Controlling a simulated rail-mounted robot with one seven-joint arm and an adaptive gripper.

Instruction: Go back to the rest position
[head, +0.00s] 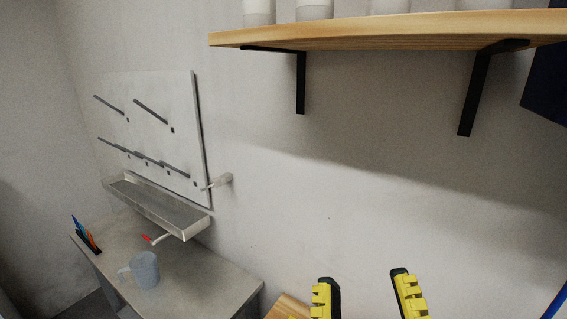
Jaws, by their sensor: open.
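My gripper (366,287) shows at the bottom edge of the head view, right of centre. Its two yellow and black fingers point up and stand apart, with nothing between them. It is open and empty. Behind it is the bare grey wall. The rest of my arm is below the picture and hidden.
A wooden shelf (390,33) on black brackets holds several white containers above. A wooden surface (288,308) shows left of my gripper.

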